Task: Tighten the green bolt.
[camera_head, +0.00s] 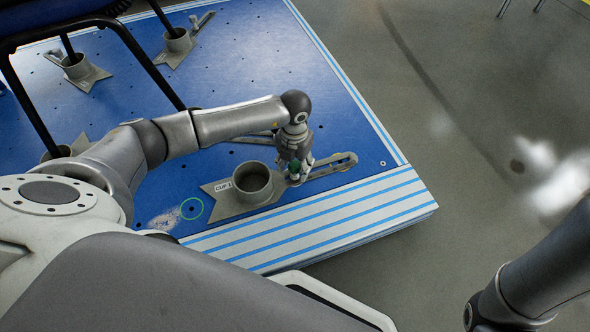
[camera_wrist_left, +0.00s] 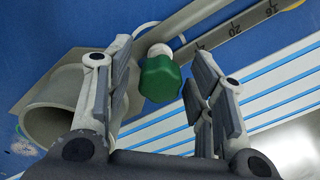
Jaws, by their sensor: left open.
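The green bolt (camera_wrist_left: 160,78) has a faceted green head on a pale shaft and stands by the slotted metal bar. In the left wrist view it sits between the two spread fingers of my left gripper (camera_wrist_left: 165,105), with a gap at the right finger. In the head view my left gripper (camera_head: 294,176) points down over the bolt, and a little green (camera_head: 294,167) shows among the fingers. The grey holder marked CUP 1 (camera_head: 222,187) is beside it, with a round cup (camera_head: 252,183). My right gripper is out of view; only part of that arm shows at lower right.
The slotted bar (camera_head: 332,167) runs right from the bolt, with scale numbers in the wrist view. The blue platform (camera_head: 270,70) carries other cup holders (camera_head: 178,42) and dark chair legs. Its striped edge (camera_head: 330,208) is close in front. Grey floor (camera_head: 480,80) lies beyond.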

